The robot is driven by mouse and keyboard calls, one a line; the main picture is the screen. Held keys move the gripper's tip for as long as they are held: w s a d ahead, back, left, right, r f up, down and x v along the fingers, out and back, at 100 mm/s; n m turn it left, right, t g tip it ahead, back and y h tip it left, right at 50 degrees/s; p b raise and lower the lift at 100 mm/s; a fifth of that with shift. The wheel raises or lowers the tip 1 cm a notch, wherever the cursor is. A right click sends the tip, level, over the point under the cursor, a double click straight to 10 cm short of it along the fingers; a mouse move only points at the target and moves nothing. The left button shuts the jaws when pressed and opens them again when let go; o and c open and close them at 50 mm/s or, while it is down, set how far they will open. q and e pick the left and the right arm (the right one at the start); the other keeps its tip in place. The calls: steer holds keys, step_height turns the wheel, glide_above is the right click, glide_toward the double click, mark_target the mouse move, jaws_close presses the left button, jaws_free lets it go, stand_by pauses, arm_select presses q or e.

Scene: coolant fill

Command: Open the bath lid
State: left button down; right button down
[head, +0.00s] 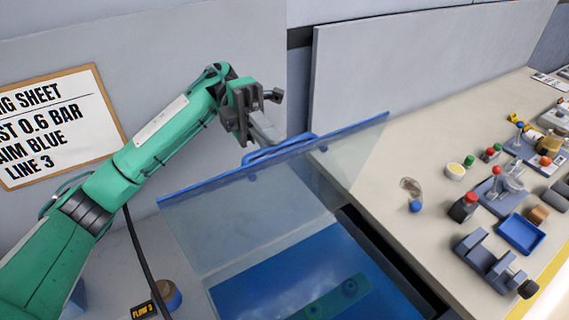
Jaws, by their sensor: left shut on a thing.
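The bath lid (265,210) is a clear, bluish panel with a blue front rail, standing tilted up over the bath. A blue bar handle (258,157) runs along its raised edge. My left gripper (268,137) is at this handle, its fingers shut on it; the fingertips partly cover the bar. Under the lid, the bath (255,297) shows blue liquid and a green plate with round fittings, partly seen through the panel. My right gripper is not in view.
A beige bench (390,165) at the right carries several small fixtures, a blue tray (521,234) and a grey clamp-like block (484,262). A sign (50,125) hangs on the left wall.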

arm_select(q)
steer(key=w+a+f+g+h+b, duration=0.1)
steer(key=w+a+g+b, duration=0.1)
steer(key=w+a, duration=0.2)
steer(key=shift+w+h+b, duration=0.35)
steer(key=shift+w+h, duration=0.05)
steer(key=shift+w, duration=0.3)
steer(key=c, duration=1.5)
jaws_free()
